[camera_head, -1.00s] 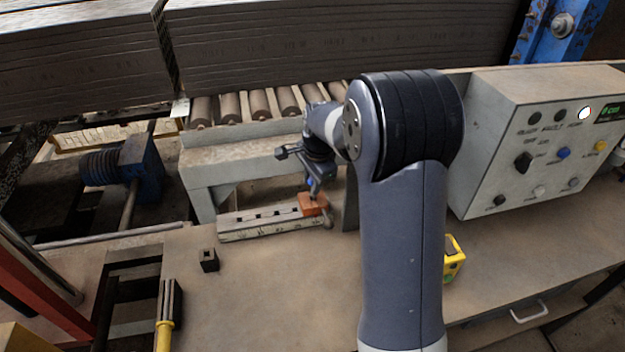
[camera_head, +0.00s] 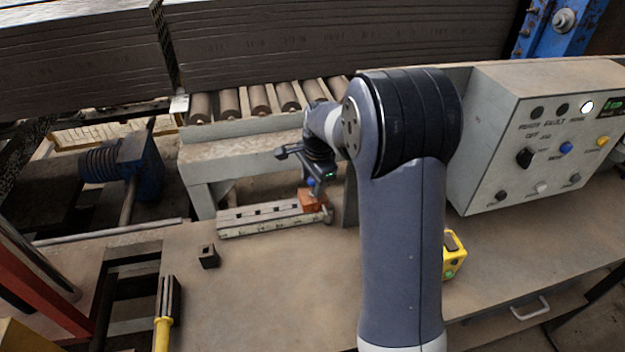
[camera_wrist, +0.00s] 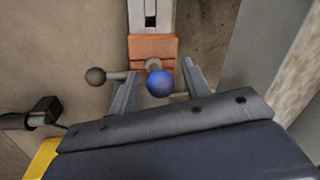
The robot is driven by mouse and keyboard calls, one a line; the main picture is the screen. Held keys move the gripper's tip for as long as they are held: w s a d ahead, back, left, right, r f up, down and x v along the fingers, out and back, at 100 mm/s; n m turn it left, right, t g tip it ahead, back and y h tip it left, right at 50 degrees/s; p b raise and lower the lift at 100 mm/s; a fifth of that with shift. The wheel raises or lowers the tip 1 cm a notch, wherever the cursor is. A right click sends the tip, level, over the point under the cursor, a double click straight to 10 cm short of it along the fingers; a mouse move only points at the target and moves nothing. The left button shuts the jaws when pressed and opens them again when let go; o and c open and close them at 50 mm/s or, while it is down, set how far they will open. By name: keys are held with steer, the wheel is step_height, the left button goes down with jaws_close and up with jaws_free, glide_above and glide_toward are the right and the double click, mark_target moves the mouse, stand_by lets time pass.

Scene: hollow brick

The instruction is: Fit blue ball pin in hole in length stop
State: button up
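The length stop is an orange block (camera_head: 312,200) at the right end of a grey slotted bar (camera_head: 262,218); it also shows in the wrist view (camera_wrist: 150,47). The blue ball pin (camera_wrist: 160,85) stands at the near end of the stop, its ball toward the wrist camera; it also shows in the head view (camera_head: 310,182). The ball covers most of the shaft, so how deep it sits in the hole cannot be told. My gripper (camera_wrist: 160,72) is open around the pin, with a visible gap between each finger and the ball.
A dark ball-ended lever (camera_wrist: 97,76) sticks out beside the stop, close to one finger. A small dark square block (camera_head: 208,256), a yellow-handled tool (camera_head: 164,325) and a yellow tape measure (camera_head: 453,257) lie on the bench. A control box (camera_head: 540,140) stands at right.

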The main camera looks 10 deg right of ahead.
steer(key=shift+o, duration=0.4)
steer(key=shift+r, duration=0.15)
step_height(320, 180, up, 10)
steer(key=s, duration=0.2)
steer(key=shift+d+r, duration=0.15)
steer(key=shift+d, duration=0.2)
steer(key=f, duration=0.3)
steer(key=w+f, duration=0.1)
steer(key=f, duration=0.3)
steer(key=w+f, duration=0.1)
steer(key=f, duration=0.2)
steer(key=shift+a+f, duration=0.25)
steer(key=shift+a, duration=0.1)
steer(key=shift+r+p, duration=0.3)
steer(key=shift+r, duration=0.1)
